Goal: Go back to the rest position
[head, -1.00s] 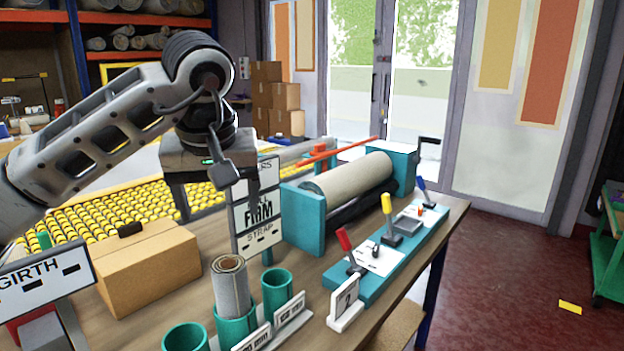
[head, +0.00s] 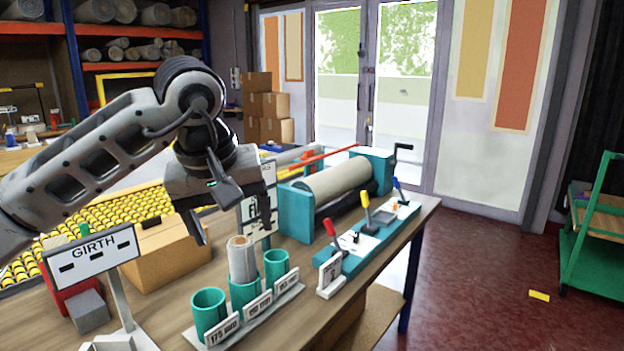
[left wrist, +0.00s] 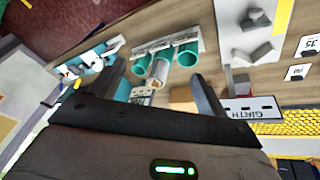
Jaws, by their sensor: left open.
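My left gripper (head: 234,222) is open and empty, its fingers pointing down above the workbench (head: 165,305). In the head view it overlaps the cardboard box (head: 165,262) and the white strap sign (head: 256,228) behind it. The left wrist view also shows its two spread fingers (left wrist: 160,75), with nothing between them. A grey rolled piece (head: 241,260) stands upright in the middle one of three teal cups (head: 209,310), below and apart from the gripper. It also shows in the left wrist view (left wrist: 158,70). My right gripper is in neither current view.
A GIRTH sign (head: 93,252) stands at the bench's left. A teal roller machine (head: 298,218) and a teal lever panel (head: 362,250) stand at the right. A green cart (head: 590,235) is at far right; the red floor (head: 480,270) before it is mostly clear.

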